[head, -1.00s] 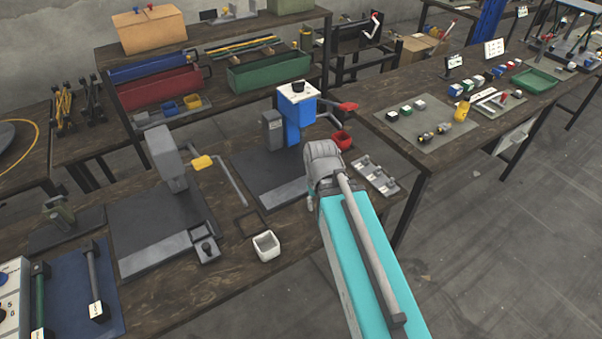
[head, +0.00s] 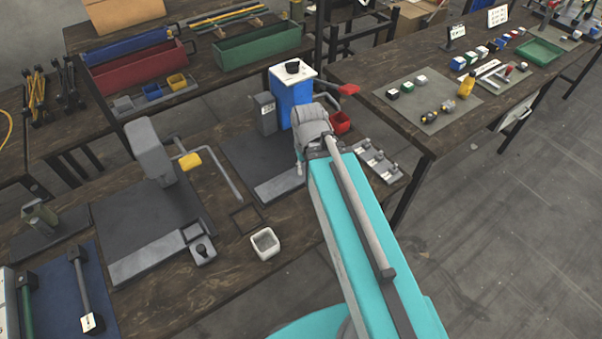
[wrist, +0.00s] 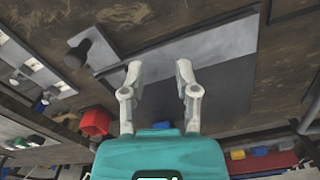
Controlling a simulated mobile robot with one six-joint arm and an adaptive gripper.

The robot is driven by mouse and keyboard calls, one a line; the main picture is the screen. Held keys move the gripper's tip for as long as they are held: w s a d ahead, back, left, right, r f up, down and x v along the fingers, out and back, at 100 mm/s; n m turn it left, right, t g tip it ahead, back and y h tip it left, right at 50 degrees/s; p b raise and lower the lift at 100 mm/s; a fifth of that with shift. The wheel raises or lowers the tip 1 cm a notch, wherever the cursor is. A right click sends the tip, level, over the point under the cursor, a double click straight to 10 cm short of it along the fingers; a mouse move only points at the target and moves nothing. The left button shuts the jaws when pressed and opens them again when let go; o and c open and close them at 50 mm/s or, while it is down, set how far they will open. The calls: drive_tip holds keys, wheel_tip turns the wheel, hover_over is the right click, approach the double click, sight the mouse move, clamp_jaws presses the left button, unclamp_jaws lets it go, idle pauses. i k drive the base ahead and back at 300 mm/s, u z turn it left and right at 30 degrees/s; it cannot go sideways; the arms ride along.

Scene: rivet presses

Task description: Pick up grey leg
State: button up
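The grey leg (head: 80,290) is a grey bar with black ends and a white label on its near end. It lies on a blue mat (head: 60,270) at the lower left in the head view, beside a green bar (head: 26,306). My gripper (wrist: 158,68) is open and empty in the wrist view, above a dark press base with a pale strip. It is far to the right of the grey leg, and my own arm mostly hides it in the head view. The leg does not show in the wrist view.
A grey press (head: 150,150) with a yellow-handled lever stands between the mat and a blue press (head: 292,98). A white cup (head: 265,243) stands near the bench's front edge. A red bin (head: 341,122) sits beside the blue press. Bare wood shows before the grey press.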

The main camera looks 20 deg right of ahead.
sight(93, 322)
drive_tip(key=z, duration=0.05)
drive_tip(key=k, duration=0.45)
drive_tip(key=u, duration=3.05)
